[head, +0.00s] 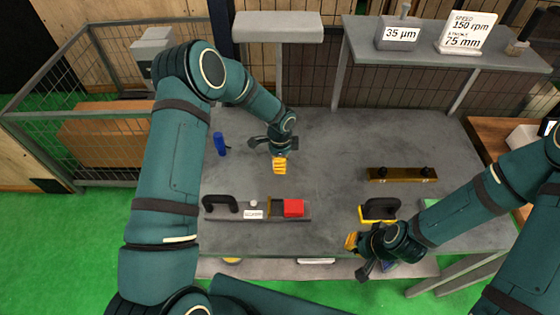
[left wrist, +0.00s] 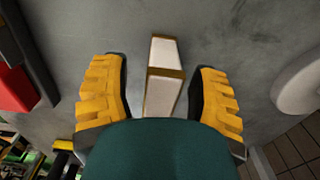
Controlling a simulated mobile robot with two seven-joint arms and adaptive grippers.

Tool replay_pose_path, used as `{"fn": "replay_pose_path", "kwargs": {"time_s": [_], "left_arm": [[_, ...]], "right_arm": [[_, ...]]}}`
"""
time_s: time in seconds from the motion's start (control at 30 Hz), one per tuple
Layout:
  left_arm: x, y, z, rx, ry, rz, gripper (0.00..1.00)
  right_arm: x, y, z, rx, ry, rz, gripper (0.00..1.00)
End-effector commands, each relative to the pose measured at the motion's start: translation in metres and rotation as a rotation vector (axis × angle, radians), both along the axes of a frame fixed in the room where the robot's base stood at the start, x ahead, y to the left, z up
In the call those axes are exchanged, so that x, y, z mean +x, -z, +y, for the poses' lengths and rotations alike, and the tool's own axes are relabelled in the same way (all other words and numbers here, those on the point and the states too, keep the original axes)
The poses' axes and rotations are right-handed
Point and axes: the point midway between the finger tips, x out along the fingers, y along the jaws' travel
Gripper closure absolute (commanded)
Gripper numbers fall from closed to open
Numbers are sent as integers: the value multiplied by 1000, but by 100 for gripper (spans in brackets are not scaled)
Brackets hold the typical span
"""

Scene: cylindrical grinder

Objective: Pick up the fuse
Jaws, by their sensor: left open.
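The fuse (left wrist: 163,92) appears to be the white block with brass-brown edges in the left wrist view. It is on or just above the grey tabletop, between the yellow fingers of my left gripper (left wrist: 158,100), with a gap on each side. The gripper's body hides its near end. In the head view my left gripper (head: 279,164) points down over the middle of the table, and I cannot make out the fuse there. My right gripper (head: 353,242) is at the table's front edge, near a black-handled yellow piece (head: 378,209); its opening cannot be judged.
A long fixture (head: 230,213) with a black handle and a red block (head: 293,208) lies in front of my left gripper. A blue upright piece (head: 219,143) stands left. A brass bar (head: 400,174) lies right. A shelf (head: 420,55) with signs stands behind. The table's back middle is clear.

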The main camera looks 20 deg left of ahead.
Motion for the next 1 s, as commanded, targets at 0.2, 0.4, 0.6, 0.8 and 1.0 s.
{"fn": "replay_pose_path", "kwargs": {"time_s": [0.2,0.4,0.6,0.8,1.0], "left_arm": [[0,0,0,0,-1,0,49],[0,0,0,0,0,0,100],[0,0,0,0,0,0,100],[0,-1,0,0,0,0,100],[1,-23,0,0,-1,-4,100]], "right_arm": [[0,0,0,0,0,0,100],[0,0,0,0,0,0,100],[0,0,0,0,0,0,100],[0,0,0,0,0,0,100],[0,1,0,0,0,0,100]]}}
